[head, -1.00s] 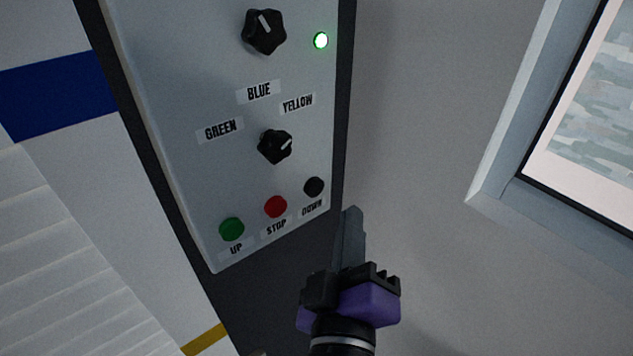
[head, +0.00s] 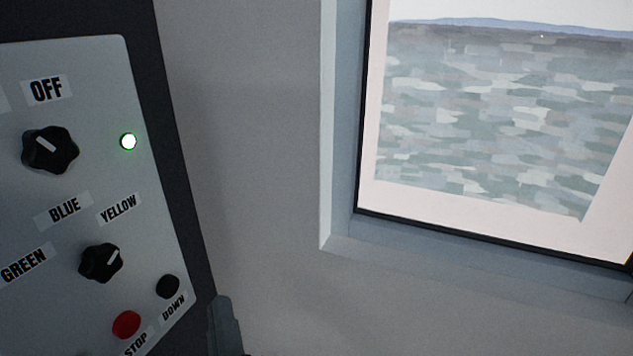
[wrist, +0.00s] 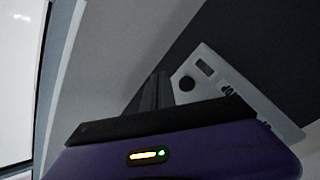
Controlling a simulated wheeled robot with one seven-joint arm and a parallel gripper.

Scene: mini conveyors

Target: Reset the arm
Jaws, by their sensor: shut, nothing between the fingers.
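My gripper (head: 224,325) shows only as grey fingertips at the bottom edge of the head view, just right of the control panel's lower right corner. In the wrist view my gripper's fingers (wrist: 157,92) are together and empty, beyond its purple body. The control panel (head: 70,115) is at the left of the head view, partly cut off.
The panel carries an upper knob (head: 50,149), a lit green lamp (head: 129,141), a selector knob (head: 101,262) pointing toward YELLOW, a red STOP button (head: 127,324) and a black DOWN button (head: 168,286). A framed picture or window (head: 490,110) is at the right. Plain grey wall (head: 250,130) lies between.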

